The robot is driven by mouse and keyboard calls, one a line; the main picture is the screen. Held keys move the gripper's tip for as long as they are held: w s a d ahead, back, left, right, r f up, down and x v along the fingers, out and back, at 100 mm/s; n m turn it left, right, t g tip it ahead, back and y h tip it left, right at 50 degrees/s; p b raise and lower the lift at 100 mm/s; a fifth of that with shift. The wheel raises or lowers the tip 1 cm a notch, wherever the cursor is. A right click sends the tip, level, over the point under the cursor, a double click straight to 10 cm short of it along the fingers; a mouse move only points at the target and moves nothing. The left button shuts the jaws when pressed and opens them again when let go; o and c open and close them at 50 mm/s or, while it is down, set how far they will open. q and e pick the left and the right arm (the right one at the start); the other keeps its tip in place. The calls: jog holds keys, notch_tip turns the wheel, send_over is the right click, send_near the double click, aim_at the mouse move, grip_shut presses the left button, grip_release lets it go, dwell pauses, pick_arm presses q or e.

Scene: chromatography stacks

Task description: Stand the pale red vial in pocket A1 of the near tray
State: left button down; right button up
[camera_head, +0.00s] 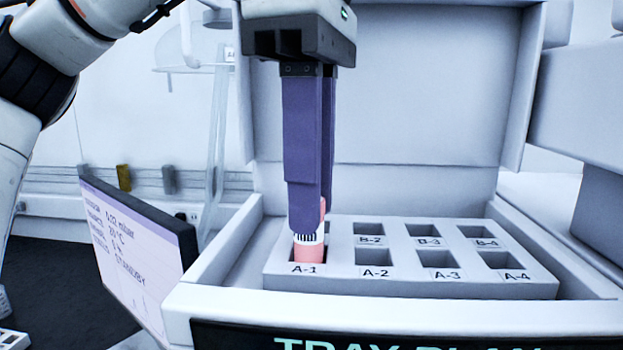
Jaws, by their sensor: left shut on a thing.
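The pale red vial (310,250) stands upright at pocket A-1 of the near tray (420,288), with its lower part inside the pocket. A barcode band shows around it. My left gripper (308,222) points straight down from above and is shut on the vial's upper part, its purple fingers hiding much of it. Whether the vial touches the pocket floor is hidden. The other labelled pockets, A-2 to A-4 and B-2 to B-4, look empty. The pocket behind A-1 is mostly hidden by the fingers. My right gripper is not in view.
The tray sits inside a white open-topped housing (215,268) with raised side walls and a tall back panel (425,90). A screen (140,255) with status text stands at the left. A grey-white block (580,110) juts in at the upper right.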

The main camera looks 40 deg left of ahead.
pick_arm(q)
jog(key=shift+f, duration=0.2)
dwell(0.3)
jog(key=shift+f+b, duration=0.3)
jog(key=shift+f, duration=0.25)
jog(key=c, duration=1.1)
grip_release()
jog(key=shift+r, duration=0.15)
notch_tip(320, 180, up, 2)
jog(key=p, duration=0.2)
jog(key=shift+r+p, duration=0.1)
jog(key=shift+p, duration=0.2)
jog(key=shift+r, duration=2.3)
